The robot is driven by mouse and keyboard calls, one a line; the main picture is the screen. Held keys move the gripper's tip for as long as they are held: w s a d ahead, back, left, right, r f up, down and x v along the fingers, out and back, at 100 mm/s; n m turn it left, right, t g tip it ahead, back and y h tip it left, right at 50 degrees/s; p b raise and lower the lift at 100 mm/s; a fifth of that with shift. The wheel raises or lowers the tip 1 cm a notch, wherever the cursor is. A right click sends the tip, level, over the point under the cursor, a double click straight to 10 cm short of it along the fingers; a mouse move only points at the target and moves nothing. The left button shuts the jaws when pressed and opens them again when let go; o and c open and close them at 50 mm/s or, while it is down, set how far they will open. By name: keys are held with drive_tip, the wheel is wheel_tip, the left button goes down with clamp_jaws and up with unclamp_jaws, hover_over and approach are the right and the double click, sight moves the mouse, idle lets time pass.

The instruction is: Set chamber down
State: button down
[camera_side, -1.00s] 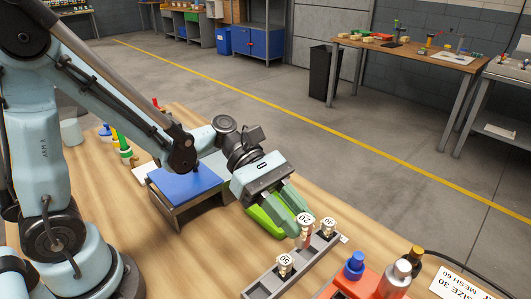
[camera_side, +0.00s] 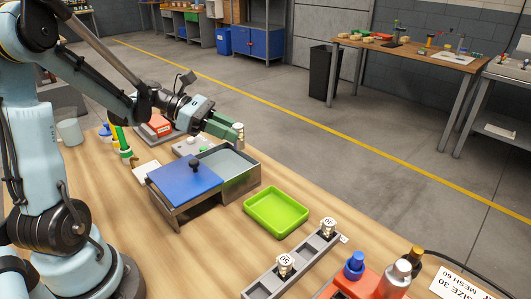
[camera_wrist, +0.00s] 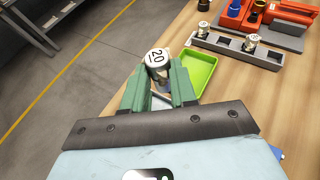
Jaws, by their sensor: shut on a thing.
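My gripper (camera_side: 232,131) is shut on a white-capped piece marked 20 (camera_wrist: 157,58), which sits between the green fingertips in the wrist view. In the side view its pale top (camera_side: 239,126) shows just past the fingertips, and the rest is hidden. The gripper is above and behind a grey box with a blue lid (camera_side: 184,178) and black knob. The box's right half (camera_side: 245,182) is open and looks grey-blue inside. I cannot tell the exact height of the held piece above the table.
An empty green tray (camera_side: 275,212) lies right of the box. A grey rack (camera_side: 305,262) holds pieces marked 30 (camera_side: 328,227) and 50 (camera_side: 285,264). A red holder with bottles (camera_side: 355,285) is at front right. A grey plate (camera_side: 190,146) lies behind the box.

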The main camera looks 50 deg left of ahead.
drive_tip(key=shift+w+a+f, duration=0.15)
drive_tip(key=shift+a+f, duration=1.45)
drive_tip(key=shift+f, duration=0.05)
drive_tip(key=shift+w+a+f, duration=0.2)
drive_tip(key=shift+a+f, duration=1.4)
drive_tip(key=shift+f, duration=0.05)
drive_tip(key=shift+w+a+f, duration=0.15)
drive_tip(key=shift+a+f, duration=1.45)
drive_tip(key=shift+f, duration=0.05)
drive_tip(key=shift+f, duration=0.7)
drive_tip(key=c, duration=0.9)
unclamp_jaws()
drive_tip(key=shift+w, duration=0.1)
drive_tip(key=shift+r, duration=0.1)
